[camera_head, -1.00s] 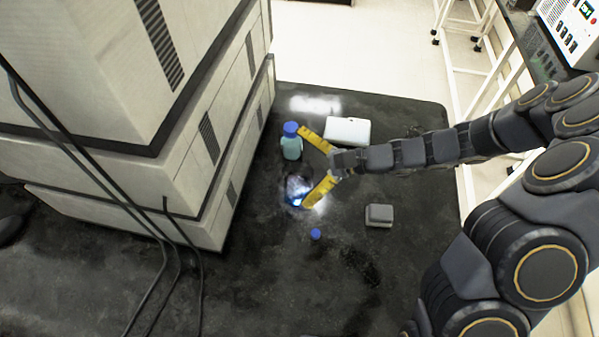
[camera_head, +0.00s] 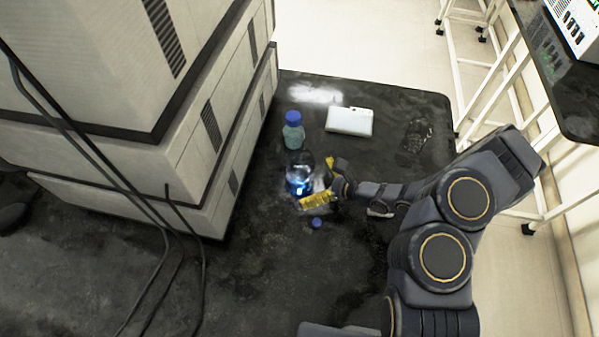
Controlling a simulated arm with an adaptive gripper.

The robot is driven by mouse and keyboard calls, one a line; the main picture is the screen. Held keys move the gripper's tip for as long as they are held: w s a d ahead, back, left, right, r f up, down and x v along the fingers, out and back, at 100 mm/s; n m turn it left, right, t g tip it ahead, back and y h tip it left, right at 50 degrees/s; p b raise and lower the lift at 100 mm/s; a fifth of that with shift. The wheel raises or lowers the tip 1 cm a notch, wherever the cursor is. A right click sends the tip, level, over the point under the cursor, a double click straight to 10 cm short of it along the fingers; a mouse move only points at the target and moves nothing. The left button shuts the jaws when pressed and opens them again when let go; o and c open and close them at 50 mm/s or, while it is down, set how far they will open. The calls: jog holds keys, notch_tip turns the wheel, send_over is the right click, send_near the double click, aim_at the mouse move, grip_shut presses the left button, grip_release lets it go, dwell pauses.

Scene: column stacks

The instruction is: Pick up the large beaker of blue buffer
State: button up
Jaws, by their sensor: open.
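The large beaker (camera_head: 298,183) is clear glass with glowing blue liquid in its lower part. It stands on the dark bench top beside the stacked white units. My gripper (camera_head: 315,182) has yellow fingers and is open at the beaker's right side. One finger lies at the beaker's upper right and the other at its lower right. I cannot tell whether either finger touches the glass.
A blue-capped bottle (camera_head: 293,132) stands just behind the beaker. A small blue cap (camera_head: 317,222) lies in front. A white box (camera_head: 349,121) sits at the back. The stacked white units (camera_head: 215,150) rise close on the left. The front bench is clear.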

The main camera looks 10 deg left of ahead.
jog(key=shift+x, duration=1.85)
jog(key=shift+a+r, duration=0.1)
jog(key=shift+r, duration=0.05)
jog(key=c, duration=1.1)
